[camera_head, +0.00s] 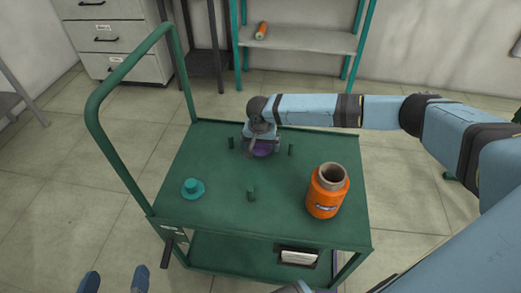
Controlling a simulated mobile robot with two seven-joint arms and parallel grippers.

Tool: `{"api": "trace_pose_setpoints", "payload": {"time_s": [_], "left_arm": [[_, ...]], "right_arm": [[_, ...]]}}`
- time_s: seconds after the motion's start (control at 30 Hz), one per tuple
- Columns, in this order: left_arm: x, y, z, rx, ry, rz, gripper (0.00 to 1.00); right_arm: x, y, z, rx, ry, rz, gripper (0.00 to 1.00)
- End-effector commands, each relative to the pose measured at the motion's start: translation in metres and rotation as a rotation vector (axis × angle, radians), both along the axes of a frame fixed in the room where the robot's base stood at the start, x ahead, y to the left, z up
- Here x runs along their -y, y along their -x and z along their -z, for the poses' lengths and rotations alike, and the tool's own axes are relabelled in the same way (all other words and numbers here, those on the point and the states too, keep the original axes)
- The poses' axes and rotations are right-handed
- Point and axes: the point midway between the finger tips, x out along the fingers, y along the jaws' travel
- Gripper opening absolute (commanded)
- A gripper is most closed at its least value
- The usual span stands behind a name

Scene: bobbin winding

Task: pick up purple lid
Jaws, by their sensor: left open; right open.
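The purple lid (264,152) lies on the green cart top (220,205) near its far edge, partly hidden by my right gripper. My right gripper (261,147) is open and reaches down over the lid, with its fingers around or just above it; I cannot tell whether they touch it. My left gripper (115,279) shows only its two spread fingertips at the bottom left edge of the view. It is open and empty, in front of the cart and far from the lid.
An orange bottle (326,192) with an open grey neck stands at the cart's right. A teal flanged piece (193,188) sits at the left. Short green pegs (251,194) stand on the top. The cart handle (95,110) rises at left. A shelf (300,40) holds an orange cylinder (261,30).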

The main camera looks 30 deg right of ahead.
Motion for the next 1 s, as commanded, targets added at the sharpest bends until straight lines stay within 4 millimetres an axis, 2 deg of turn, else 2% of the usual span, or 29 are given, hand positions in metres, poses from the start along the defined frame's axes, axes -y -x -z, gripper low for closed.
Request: {"api": "trace_pose_setpoints", "payload": {"time_s": [0.27, 0.4, 0.47, 0.83, 1.0], "left_arm": [[0.001, 0.000, -0.003, 0.010, 0.007, 0.002, 1.00], [0.001, 0.000, -0.002, 0.009, 0.006, 0.002, 1.00], [0.001, 0.000, -0.002, 0.009, 0.006, 0.002, 1.00], [0.001, 0.000, -0.003, 0.008, 0.005, 0.002, 1.00], [-0.001, -0.001, -0.004, -0.003, -0.007, 0.000, 1.00]], "right_arm": [[0.000, 0.000, 0.003, 0.001, -0.001, -0.001, 1.00], [0.000, 0.000, 0.003, 0.001, -0.001, -0.001, 0.68], [0.000, 0.000, 0.003, 0.001, -0.001, -0.001, 0.57], [0.000, 0.000, 0.001, 0.001, -0.001, -0.001, 0.57], [0.000, 0.000, -0.011, 0.001, -0.001, 0.000, 0.57]]}}
